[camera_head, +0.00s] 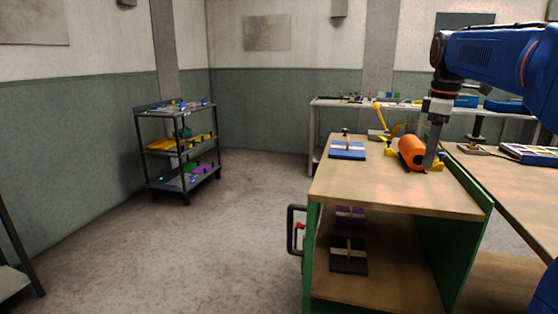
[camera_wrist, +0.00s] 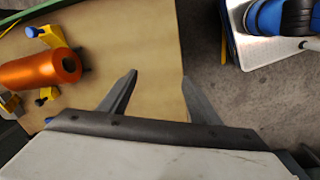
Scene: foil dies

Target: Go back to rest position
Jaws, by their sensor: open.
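My gripper (camera_wrist: 158,90) is open and empty in the wrist view, its two grey fingers spread above the wooden bench top and its edge. In the head view my gripper (camera_head: 430,158) hangs downward over the right part of the bench top (camera_head: 380,190). An orange cylinder (camera_head: 411,152) lies there just left of the fingers, with yellow clamp-like pieces around it. In the wrist view the orange cylinder (camera_wrist: 40,69) lies to the left, apart from the fingers.
A blue block (camera_head: 347,151) sits on the bench top's left part. Dark die-like blocks (camera_head: 349,258) stand on the shelf below. A loaded cart (camera_head: 180,150) stands by the left wall. A long table (camera_head: 350,102) runs behind. The floor at left centre is clear.

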